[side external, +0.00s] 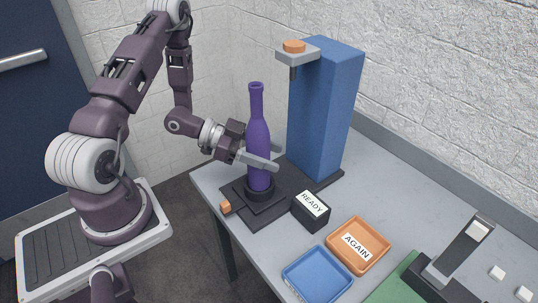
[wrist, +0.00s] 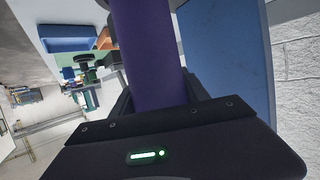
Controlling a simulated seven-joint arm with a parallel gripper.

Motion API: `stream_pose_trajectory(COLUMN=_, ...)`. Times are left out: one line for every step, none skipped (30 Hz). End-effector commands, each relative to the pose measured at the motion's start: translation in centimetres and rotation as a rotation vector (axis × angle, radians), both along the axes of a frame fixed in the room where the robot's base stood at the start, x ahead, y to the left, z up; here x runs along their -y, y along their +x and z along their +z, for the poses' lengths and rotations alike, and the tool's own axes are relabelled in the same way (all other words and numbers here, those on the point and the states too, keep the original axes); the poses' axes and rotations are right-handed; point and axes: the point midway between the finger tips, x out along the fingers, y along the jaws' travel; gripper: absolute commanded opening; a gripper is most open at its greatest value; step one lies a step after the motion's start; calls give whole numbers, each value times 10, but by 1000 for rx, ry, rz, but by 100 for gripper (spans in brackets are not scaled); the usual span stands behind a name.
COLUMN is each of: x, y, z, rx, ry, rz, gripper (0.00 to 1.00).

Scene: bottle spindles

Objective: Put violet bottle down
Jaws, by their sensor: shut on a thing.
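The violet bottle (side external: 258,140) stands upright on a round dark seat (side external: 260,190) on the black base plate of a blue stand. My gripper (side external: 262,160) reaches in from the left, level, and is shut around the lower body of the bottle. In the wrist view the bottle (wrist: 150,55) rises close in front of the dark gripper (wrist: 155,105). The bottle's bottom meets the round seat in the side view; I cannot tell whether its weight rests there.
The blue column (side external: 322,115) stands right behind the bottle, with an overhanging grey arm and orange knob (side external: 293,46). A black READY block (side external: 311,210), an orange AGAIN tray (side external: 358,246) and a blue tray (side external: 317,277) lie in front. A lever device (side external: 458,255) is at right.

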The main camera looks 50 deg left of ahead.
Motion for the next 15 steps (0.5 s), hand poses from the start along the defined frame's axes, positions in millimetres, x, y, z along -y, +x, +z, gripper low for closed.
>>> stream_pose_trajectory(x=0, y=0, z=1, rx=2, ry=-1, rz=0, gripper=0)
stream_pose_trajectory(x=0, y=0, z=1, rx=2, ry=-1, rz=0, gripper=0)
stream_pose_trajectory(x=0, y=0, z=1, rx=2, ry=-1, rz=0, gripper=0)
stream_pose_trajectory(x=0, y=0, z=1, rx=2, ry=-1, rz=0, gripper=0)
stream_pose_trajectory(x=0, y=0, z=1, rx=1, ry=-1, rz=0, gripper=0)
stream_pose_trajectory(x=0, y=0, z=-1, rx=1, ry=-1, rz=0, gripper=0)
stream_pose_trajectory(x=0, y=0, z=-1, rx=1, ry=-2, rz=0, gripper=0)
stream_pose_trajectory(x=0, y=0, z=-2, rx=1, ry=-2, rz=0, gripper=0)
stream_pose_trajectory(x=0, y=0, z=-4, rx=1, ry=-2, rz=0, gripper=0)
stream_pose_trajectory(x=0, y=0, z=-5, rx=1, ry=-2, rz=0, gripper=0)
stream_pose_trajectory(x=0, y=0, z=-5, rx=1, ry=-2, rz=0, gripper=0)
stream_pose_trajectory(x=0, y=0, z=-6, rx=1, ry=-2, rz=0, gripper=0)
stream_pose_trajectory(x=0, y=1, z=-7, rx=1, ry=-3, rz=0, gripper=0)
stream_pose_trajectory(x=0, y=1, z=-8, rx=1, ry=-3, rz=0, gripper=0)
stream_pose_trajectory(x=0, y=1, z=-9, rx=2, ry=-2, rz=0, gripper=0)
